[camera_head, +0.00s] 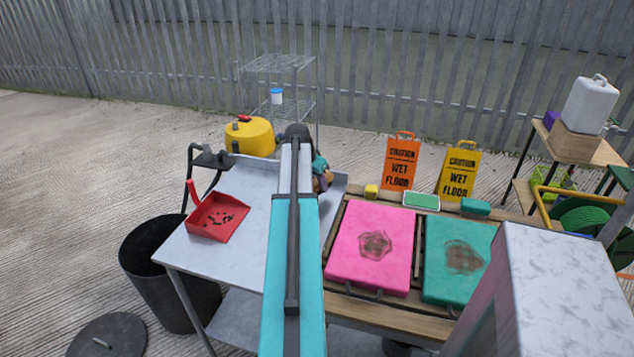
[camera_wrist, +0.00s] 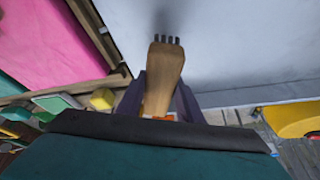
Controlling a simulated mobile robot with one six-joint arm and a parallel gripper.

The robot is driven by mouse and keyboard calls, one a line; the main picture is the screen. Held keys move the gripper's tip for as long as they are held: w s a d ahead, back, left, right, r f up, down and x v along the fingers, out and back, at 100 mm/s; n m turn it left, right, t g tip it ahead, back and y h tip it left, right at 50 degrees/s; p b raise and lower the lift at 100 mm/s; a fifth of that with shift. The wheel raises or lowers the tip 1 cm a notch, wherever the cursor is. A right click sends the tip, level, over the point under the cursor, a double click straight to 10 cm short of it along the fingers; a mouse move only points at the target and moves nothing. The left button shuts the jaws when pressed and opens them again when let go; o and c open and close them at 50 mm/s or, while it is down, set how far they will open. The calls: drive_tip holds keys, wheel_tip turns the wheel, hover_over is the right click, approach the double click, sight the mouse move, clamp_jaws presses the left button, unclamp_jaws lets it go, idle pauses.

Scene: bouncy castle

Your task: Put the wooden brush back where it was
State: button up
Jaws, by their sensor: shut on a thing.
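The wooden brush (camera_wrist: 165,72) shows in the wrist view as a pale wooden handle with a short row of dark bristles at its far end. My gripper (camera_wrist: 158,98) is shut on it, with dark fingers on both sides of the wood. The brush is over the light grey table top (camera_wrist: 215,50), which also shows in the head view (camera_head: 235,245). I cannot tell whether the bristles touch it. In the head view, my arm hides most of the gripper and brush near the table's far right part.
A red dustpan (camera_head: 215,218) with dark debris lies on the table's left part. A black bin (camera_head: 165,265) stands left of the table. Right of it, a wooden bench holds pink (camera_head: 350,255) and green (camera_head: 445,278) stained pads, a yellow sponge (camera_head: 371,191) and green-and-white pad (camera_head: 421,201).

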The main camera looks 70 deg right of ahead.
drive_tip(key=shift+w+d+f+p, duration=0.15)
drive_tip(key=shift+w+d, duration=0.25)
drive_tip(key=shift+d, duration=0.5)
drive_tip(key=shift+w+d+p, duration=0.2)
drive_tip(key=shift+w+d, duration=0.15)
drive_tip(key=shift+d, duration=0.5)
drive_tip(key=shift+w+d+f+p, duration=0.15)
drive_tip(key=shift+w+d, duration=0.25)
drive_tip(key=shift+d, duration=0.5)
drive_tip(key=shift+f+p, duration=0.55)
drive_tip(key=shift+f, duration=1.15)
drive_tip(key=shift+f, duration=0.2)
drive_tip(key=o, duration=1)
drive_tip(key=shift+c, duration=0.2)
drive_tip(key=shift+r, duration=0.15)
drive_tip(key=b+v, duration=0.1)
drive_tip(key=v, duration=1.1)
drive_tip(key=shift+b, duration=0.4)
